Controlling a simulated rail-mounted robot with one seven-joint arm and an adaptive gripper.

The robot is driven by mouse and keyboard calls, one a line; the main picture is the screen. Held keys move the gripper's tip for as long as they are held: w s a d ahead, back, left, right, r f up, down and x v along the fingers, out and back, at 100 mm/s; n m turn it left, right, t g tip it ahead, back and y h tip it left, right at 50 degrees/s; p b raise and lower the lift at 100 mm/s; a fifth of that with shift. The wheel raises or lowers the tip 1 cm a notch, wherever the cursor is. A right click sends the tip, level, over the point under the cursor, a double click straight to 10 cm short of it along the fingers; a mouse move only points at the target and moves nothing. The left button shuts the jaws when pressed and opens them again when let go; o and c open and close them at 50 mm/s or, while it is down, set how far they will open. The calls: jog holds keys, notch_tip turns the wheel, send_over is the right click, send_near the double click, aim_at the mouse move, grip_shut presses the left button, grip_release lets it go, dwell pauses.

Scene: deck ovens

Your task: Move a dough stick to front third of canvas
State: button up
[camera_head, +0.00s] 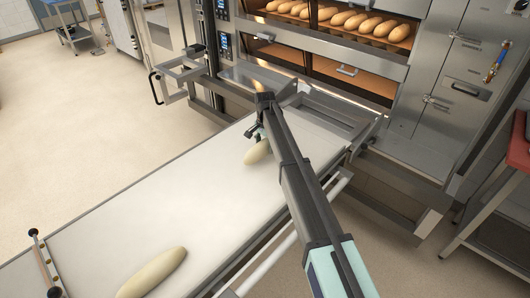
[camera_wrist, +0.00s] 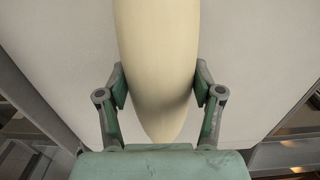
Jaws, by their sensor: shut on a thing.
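A pale, tapered dough stick (camera_head: 256,153) is at the far part of the white canvas (camera_head: 200,190), partly hidden behind my arm. My gripper (camera_head: 257,131) is at this stick. In the wrist view, the stick (camera_wrist: 158,60) runs lengthwise between the fingers of my gripper (camera_wrist: 160,88), which is shut on it near its tapered end. The stick's other end is out of that view. I cannot tell whether it touches the canvas. A second dough stick (camera_head: 155,272) lies apart at the near end of the canvas.
The deck oven (camera_head: 330,45) stands behind the canvas, with several browned loaves (camera_head: 365,24) inside. A small tan shape (camera_head: 257,87) shows beyond my arm's end; I cannot tell what it is. A red-topped steel table (camera_head: 517,145) is at right. The canvas between the two sticks is bare.

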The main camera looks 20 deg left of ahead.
aim_at(265, 142)
jog(key=shift+f, duration=1.95)
jog(key=shift+f, duration=0.1)
jog(key=o, duration=1.4)
jog(key=shift+o, duration=0.2)
notch_tip(265, 142, up, 12)
jog(key=shift+r+b, duration=0.15)
jog(key=shift+b, duration=0.5)
